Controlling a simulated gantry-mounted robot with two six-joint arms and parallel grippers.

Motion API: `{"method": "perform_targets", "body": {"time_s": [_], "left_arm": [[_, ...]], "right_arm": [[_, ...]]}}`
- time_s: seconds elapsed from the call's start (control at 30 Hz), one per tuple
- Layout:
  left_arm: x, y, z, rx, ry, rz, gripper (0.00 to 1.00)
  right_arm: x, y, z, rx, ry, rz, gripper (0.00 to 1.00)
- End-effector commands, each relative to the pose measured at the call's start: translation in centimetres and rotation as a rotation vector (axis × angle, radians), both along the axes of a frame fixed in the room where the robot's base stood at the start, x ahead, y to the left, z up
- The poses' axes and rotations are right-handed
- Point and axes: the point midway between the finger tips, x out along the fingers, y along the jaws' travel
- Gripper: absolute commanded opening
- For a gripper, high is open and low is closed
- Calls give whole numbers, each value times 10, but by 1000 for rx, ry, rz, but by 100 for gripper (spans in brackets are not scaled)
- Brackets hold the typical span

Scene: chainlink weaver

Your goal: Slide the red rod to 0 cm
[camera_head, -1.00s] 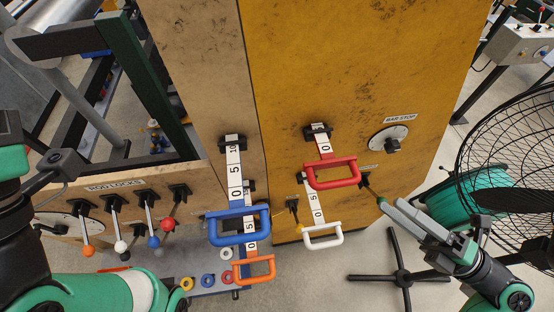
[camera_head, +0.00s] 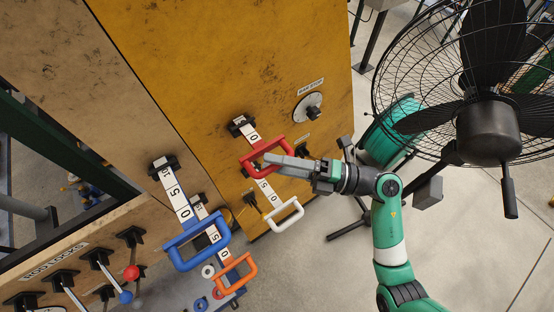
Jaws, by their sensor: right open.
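The red rod's handle (camera_head: 248,162) is a red loop at the end of a white scale strip. The strip comes out of a black bracket (camera_head: 238,122) on the yellow panel, and a 0 shows on it between bracket and handle. My left gripper is not in view.
A white handle (camera_head: 288,217) hangs just below the red one. Blue (camera_head: 183,262) and orange (camera_head: 238,283) handles are lower left. A bar stop dial (camera_head: 308,107) is above right on the panel. A large caged fan (camera_head: 490,130) stands at right.

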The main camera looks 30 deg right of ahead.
Motion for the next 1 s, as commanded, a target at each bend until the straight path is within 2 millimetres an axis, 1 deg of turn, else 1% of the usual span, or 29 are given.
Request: {"method": "perform_targets", "body": {"time_s": [0.2,0.27,0.4,0.47,0.5,1.0], "left_arm": [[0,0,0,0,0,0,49],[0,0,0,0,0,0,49],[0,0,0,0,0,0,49],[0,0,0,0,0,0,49],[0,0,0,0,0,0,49],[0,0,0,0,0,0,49]], "right_arm": [[0,0,0,0,0,0,50],[0,0,0,0,0,0,39],[0,0,0,0,0,0,14],[0,0,0,0,0,0,3],[0,0,0,0,0,0,0],[0,0,0,0,0,0,0]]}}
